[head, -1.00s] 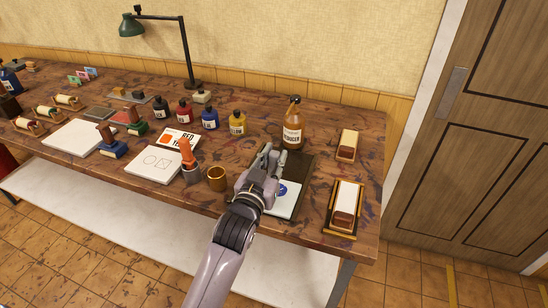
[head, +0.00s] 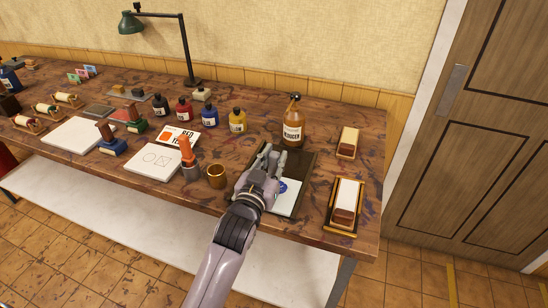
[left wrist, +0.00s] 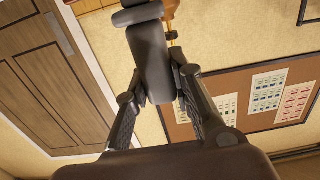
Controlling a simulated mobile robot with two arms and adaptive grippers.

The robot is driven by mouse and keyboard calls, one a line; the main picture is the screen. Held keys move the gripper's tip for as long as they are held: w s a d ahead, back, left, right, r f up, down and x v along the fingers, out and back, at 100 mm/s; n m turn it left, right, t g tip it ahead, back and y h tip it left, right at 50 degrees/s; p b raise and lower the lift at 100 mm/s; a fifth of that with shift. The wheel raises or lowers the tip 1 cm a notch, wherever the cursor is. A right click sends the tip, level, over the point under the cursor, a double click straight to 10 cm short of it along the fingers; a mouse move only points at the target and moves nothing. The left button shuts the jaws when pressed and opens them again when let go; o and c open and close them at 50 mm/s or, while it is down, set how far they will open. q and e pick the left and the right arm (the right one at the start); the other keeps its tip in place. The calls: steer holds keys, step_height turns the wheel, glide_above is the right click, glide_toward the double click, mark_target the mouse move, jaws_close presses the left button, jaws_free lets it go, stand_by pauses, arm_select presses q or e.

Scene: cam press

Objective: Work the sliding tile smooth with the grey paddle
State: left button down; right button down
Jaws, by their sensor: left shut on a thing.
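My left gripper (head: 272,157) is above the dark board (head: 296,164) at the right part of the table, with its fingers pointing away toward the back. In the left wrist view its fingers (left wrist: 160,92) close on a long dark grey piece (left wrist: 152,62), which looks like the grey paddle. In the head view I cannot tell the paddle from the fingers. A white tile-like sheet (head: 284,207) with a blue round mark lies on the board, partly hidden by my gripper. I cannot tell whether it is the sliding tile, or whether the paddle touches it. My right gripper is out of view.
An amber bottle (head: 293,128) stands behind the board. Two white-topped wooden blocks, a near one (head: 346,197) and a far one (head: 347,142), are to the right. Ink bottles line the back.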

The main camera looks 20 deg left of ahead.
arm_select(q)
steer(key=shift+w, duration=0.15)
steer(key=shift+w, duration=0.7)
steer(key=shift+s+f+p, duration=0.1)
steer(key=shift+s+p, duration=0.75)
steer(key=shift+p, duration=0.7)
steer(key=shift+w+p, duration=0.7)
steer(key=shift+w, duration=0.55)
steer(key=shift+s+p, duration=0.65)
steer(key=shift+s, duration=0.7)
stand_by(0.3)
